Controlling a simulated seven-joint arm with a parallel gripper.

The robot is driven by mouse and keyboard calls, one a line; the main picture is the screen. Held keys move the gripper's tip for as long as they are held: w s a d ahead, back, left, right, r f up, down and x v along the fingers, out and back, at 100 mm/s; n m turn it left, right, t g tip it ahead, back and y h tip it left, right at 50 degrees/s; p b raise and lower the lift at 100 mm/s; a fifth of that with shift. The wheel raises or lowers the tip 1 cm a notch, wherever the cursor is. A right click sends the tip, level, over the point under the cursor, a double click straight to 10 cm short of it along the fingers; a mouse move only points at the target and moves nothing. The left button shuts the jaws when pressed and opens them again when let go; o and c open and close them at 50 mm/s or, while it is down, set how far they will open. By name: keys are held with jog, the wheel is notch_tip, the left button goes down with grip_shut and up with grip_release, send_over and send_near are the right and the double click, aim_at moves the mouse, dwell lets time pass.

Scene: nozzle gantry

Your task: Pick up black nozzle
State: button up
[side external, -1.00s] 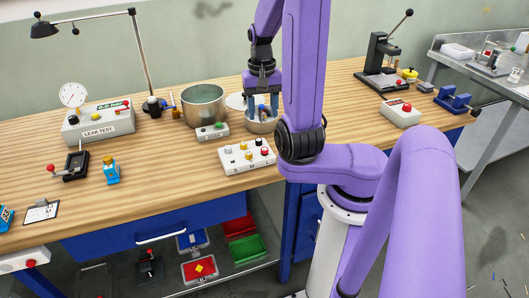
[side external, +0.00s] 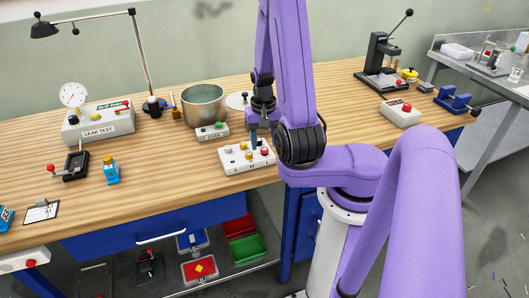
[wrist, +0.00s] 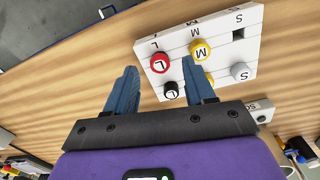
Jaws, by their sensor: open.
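The black nozzle (wrist: 171,90), marked L on top, stands in the white rack (wrist: 217,30) in the wrist view. Beside it in the rack are a red nozzle (wrist: 160,63), yellow nozzles (wrist: 201,50) and a pale grey nozzle (wrist: 240,71). My gripper (wrist: 160,72) is open and empty, its two blue fingers spread apart. In the wrist view the black nozzle shows between the fingers, nearer the right one; contact cannot be told. In the side view, my gripper (side external: 254,140) is low over the rack (side external: 235,168) and partly hides the nozzles.
A metal pot (side external: 204,106) and a small button box (side external: 212,132) stand behind the rack. A leak test box (side external: 98,124) is at the left. A white box with a red button (side external: 400,112) stands at the right.

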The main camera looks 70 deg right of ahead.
jog(key=shift+f, duration=1.15)
grip_shut()
jog(key=shift+r, duration=0.2)
jog(key=shift+d+r, duration=0.1)
jog(key=shift+r, duration=0.8)
jog(key=s+a+r, duration=0.3)
jog(key=s+r, duration=0.3)
jog(key=r, duration=0.1)
jog(key=s+a+r, duration=0.3)
jog(key=s+r, duration=0.3)
jog(key=r, duration=0.1)
jog(key=shift+s+a, duration=0.15)
jog(key=shift+s, duration=0.15)
